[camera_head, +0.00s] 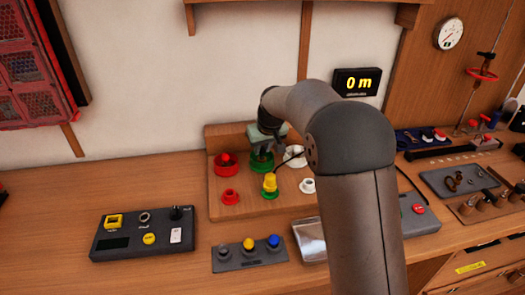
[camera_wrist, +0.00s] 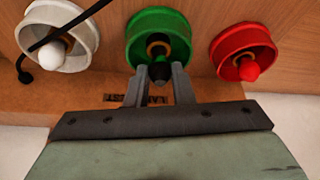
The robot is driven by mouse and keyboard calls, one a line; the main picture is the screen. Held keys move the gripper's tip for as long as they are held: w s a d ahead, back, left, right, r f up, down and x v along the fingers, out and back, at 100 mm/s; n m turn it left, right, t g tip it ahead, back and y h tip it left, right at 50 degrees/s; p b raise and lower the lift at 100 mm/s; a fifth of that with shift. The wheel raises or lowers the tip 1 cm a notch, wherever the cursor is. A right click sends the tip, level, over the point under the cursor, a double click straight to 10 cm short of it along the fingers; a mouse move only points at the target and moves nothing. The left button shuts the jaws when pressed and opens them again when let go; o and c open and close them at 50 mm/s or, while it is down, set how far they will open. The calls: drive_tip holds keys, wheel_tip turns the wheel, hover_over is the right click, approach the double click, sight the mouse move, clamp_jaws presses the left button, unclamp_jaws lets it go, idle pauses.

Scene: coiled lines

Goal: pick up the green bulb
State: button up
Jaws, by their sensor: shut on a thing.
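My gripper (camera_wrist: 158,76) is shut on the green bulb (camera_wrist: 159,71), a small, very dark bulb in the middle of a green cup (camera_wrist: 134,40). Its rounded end sits between my fingertips; the rest reaches back into the cup, with a tan ring around it. In the head view my gripper (camera_head: 266,146) is over the green cup (camera_head: 262,167) on the wooden stand, and the bulb is hidden there.
A red cup with a red bulb (camera_wrist: 249,70) and a white cup with a white bulb (camera_wrist: 52,55) flank the green cup. A black cord crosses the white cup. A yellow piece (camera_head: 270,181) stands in front. Control boxes (camera_head: 140,235) lie on the bench.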

drive_tip(key=s+d+r+b, duration=0.1)
drive_tip(key=s+d+r, duration=0.1)
drive_tip(key=d+r, duration=0.4)
drive_tip(key=s+d+r+b, duration=0.1)
drive_tip(key=s+d+r, duration=0.1)
drive_tip(key=d+r, duration=0.4)
drive_tip(key=shift+s+d, duration=0.35)
drive_tip(key=shift+d, duration=0.25)
drive_tip(key=shift+w+n+g+y+p, duration=0.1)
drive_tip(key=shift+n+g+y+p, duration=0.35)
drive_tip(key=shift+n, duration=1.15)
drive_tip(key=shift+d, duration=0.1)
drive_tip(key=shift+w+n+g+y+p, duration=0.1)
drive_tip(key=shift+n+g+y+p, duration=0.45)
drive_tip(key=shift+n, duration=1.05)
